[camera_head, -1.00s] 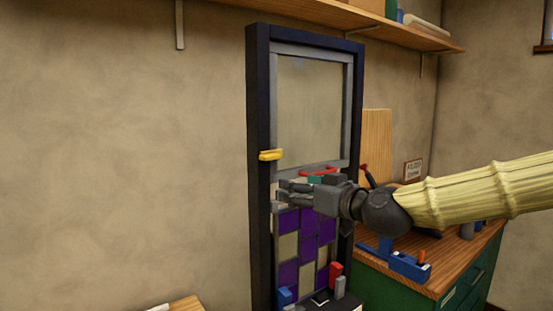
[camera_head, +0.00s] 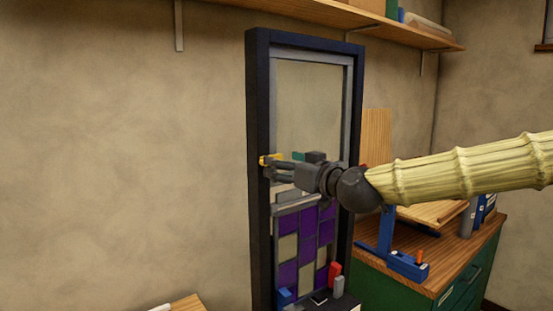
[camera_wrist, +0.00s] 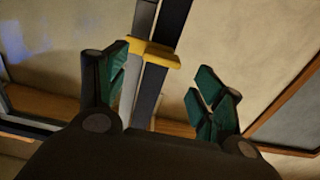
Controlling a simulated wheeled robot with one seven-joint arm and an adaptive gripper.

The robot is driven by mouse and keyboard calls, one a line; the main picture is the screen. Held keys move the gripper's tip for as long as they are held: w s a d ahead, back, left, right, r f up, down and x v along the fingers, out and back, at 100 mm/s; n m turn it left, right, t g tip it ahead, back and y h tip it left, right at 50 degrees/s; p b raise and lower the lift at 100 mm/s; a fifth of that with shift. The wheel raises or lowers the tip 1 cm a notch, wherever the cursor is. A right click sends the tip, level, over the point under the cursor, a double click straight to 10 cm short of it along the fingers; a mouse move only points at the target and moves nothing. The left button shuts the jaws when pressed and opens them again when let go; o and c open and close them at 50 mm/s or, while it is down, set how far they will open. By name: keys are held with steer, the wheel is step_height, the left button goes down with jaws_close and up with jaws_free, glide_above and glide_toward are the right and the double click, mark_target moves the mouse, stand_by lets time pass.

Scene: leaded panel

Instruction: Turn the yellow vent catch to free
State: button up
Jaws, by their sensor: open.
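The yellow vent catch (camera_head: 264,160) sits on the left post of the dark frame (camera_head: 257,80), and my gripper partly hides it in the head view. In the wrist view the catch (camera_wrist: 152,54) lies crosswise over the grey and dark bars of the frame, ahead of my fingers. My gripper (camera_head: 270,168) is open, its fingertips close to the catch. In the wrist view the green-padded fingers (camera_wrist: 165,95) are spread on either side of the post. I cannot tell whether they touch the catch.
The frame holds a clear upper pane (camera_head: 308,100) and a lower panel of purple and pale squares (camera_head: 308,247). A green cabinet with a wooden top (camera_head: 455,262) stands at right, holding a blue tool (camera_head: 408,265). A shelf (camera_head: 350,22) runs above.

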steer(key=shift+p+x, duration=0.65)
steer(key=shift+x, duration=1.3)
steer(key=shift+c, duration=0.2)
steer(key=c, duration=1)
